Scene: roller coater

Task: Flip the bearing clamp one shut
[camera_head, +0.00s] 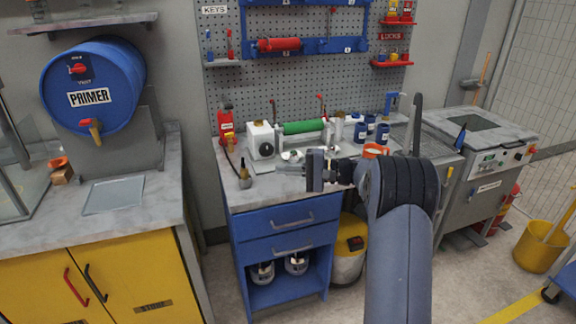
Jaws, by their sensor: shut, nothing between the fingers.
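The roller coater stands on the blue bench, with a white housing (262,139) with a dark knob at its left and a green roller (304,127) across it. Two thin red-tipped levers stand up near the roller's ends, a left lever (274,110) and a right lever (320,105). They look like the bearing clamps, both raised; I cannot tell which is clamp one. My gripper (281,170) is shut and empty, pointing left in front of the coater, apart from the levers. My gripper and wrist hide part of the coater's front and the bench top.
Dark blue cans (370,127) and an orange-red container (375,150) stand right of the coater. A red bottle-like item (226,125) stands at its left. A pegboard (290,88) rises behind. A small brass-coloured item (244,178) stands at the bench's left front.

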